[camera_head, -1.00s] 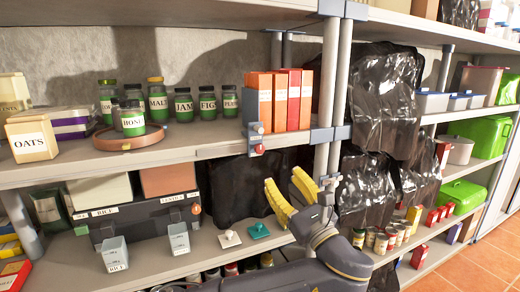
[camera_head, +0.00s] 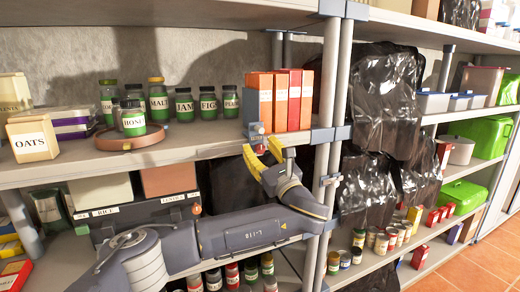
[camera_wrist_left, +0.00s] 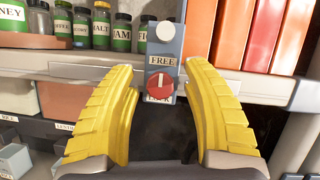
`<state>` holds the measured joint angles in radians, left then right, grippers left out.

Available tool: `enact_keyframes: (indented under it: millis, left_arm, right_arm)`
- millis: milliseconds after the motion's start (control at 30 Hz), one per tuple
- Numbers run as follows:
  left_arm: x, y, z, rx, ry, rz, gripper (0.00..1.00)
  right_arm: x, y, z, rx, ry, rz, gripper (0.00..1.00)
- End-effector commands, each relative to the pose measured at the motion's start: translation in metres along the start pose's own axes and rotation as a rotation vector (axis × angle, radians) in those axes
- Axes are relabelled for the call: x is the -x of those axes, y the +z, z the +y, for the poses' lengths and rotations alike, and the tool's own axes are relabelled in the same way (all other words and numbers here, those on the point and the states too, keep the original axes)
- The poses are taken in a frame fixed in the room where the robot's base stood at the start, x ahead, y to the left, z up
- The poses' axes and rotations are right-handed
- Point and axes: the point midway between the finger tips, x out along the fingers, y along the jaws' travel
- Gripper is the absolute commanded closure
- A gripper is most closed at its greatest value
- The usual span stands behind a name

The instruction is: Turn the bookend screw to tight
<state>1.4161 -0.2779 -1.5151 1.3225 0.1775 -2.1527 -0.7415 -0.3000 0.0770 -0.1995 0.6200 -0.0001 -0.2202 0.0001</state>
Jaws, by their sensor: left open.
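The bookend (camera_head: 256,134) is a grey-blue block at the front edge of the middle shelf, left of the orange and red books. In the left wrist view the bookend (camera_wrist_left: 164,62) has a red round screw (camera_wrist_left: 161,88) with a pale mark standing about upright. A label above it reads FREE; the label below is partly covered by the screw. My left gripper (camera_head: 263,156) has yellow fingers, open, just below and in front of the bookend. In the left wrist view the open fingers (camera_wrist_left: 161,115) stand either side of the screw, apart from it. My right gripper is not in view.
Orange and red books (camera_head: 280,100) stand right of the bookend. Several labelled jars (camera_head: 183,105) stand to its left. The shelf edge (camera_head: 200,148) runs close to my fingers. A grey shelf post (camera_head: 330,90) stands to the right.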

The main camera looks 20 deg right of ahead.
Motion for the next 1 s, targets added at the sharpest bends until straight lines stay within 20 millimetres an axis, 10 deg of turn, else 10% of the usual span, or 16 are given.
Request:
enact_keyframes:
  millis: [333,767,1000]
  left_arm:
    - [-0.0016,0.0001,0.0,0.0,0.0,-0.001,0.49]
    - [-0.0013,0.0001,0.0,0.0,0.0,-0.001,0.99]
    - [-0.0012,0.0005,-0.0002,0.0,0.0,-0.002,1.0]
  right_arm:
    - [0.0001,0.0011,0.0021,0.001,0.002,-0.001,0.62]
    - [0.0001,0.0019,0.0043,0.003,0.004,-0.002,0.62]
    - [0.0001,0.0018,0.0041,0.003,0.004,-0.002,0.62]
